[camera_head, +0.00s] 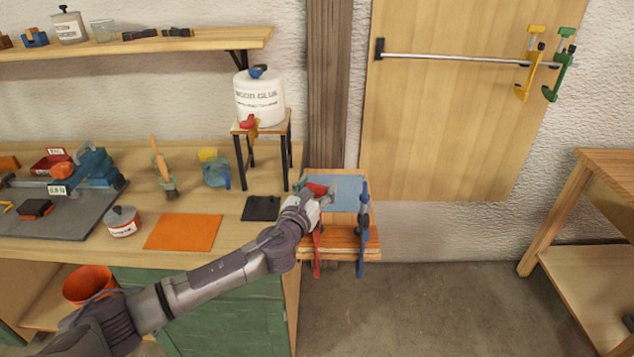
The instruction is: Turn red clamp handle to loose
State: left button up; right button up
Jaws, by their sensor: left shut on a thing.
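The red clamp (317,258) stands upright at the front edge of a small wooden stand beside the bench. Its red handle (317,188) is at the top, partly hidden by my gripper. My left gripper (322,194) reaches in from the left and is shut on the red handle. The fingertips are small in view, and I cannot tell how far the handle is turned. A blue clamp (363,235) stands to the right of the red one. Both clamps sit across wooden laths (341,240). My right gripper is not in view.
A blue-grey mat (347,190) lies behind the clamps. On the bench are a black pad (261,208), an orange sheet (183,232) and a small stool (289,128) bearing a glue tub (260,100). Yellow (530,62) and green (559,70) clamps hang on a rail. Floor at right is clear.

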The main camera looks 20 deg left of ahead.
pick_arm(q)
jog(key=n+y+p, duration=0.1)
jog(key=n+y, duration=0.1)
jog(key=y, duration=0.1)
jog(key=shift+d, duration=0.1)
jog(key=shift+n+g+y+p, duration=0.3)
jog(key=shift+n+y, duration=0.7)
jog(key=shift+y, duration=0.6)
jog(key=o, duration=1.2)
jog(key=shift+s+f, duration=0.1)
jog(key=v, duration=1.1)
jog(key=shift+s+d, duration=0.15)
jog(key=shift+s, duration=0.2)
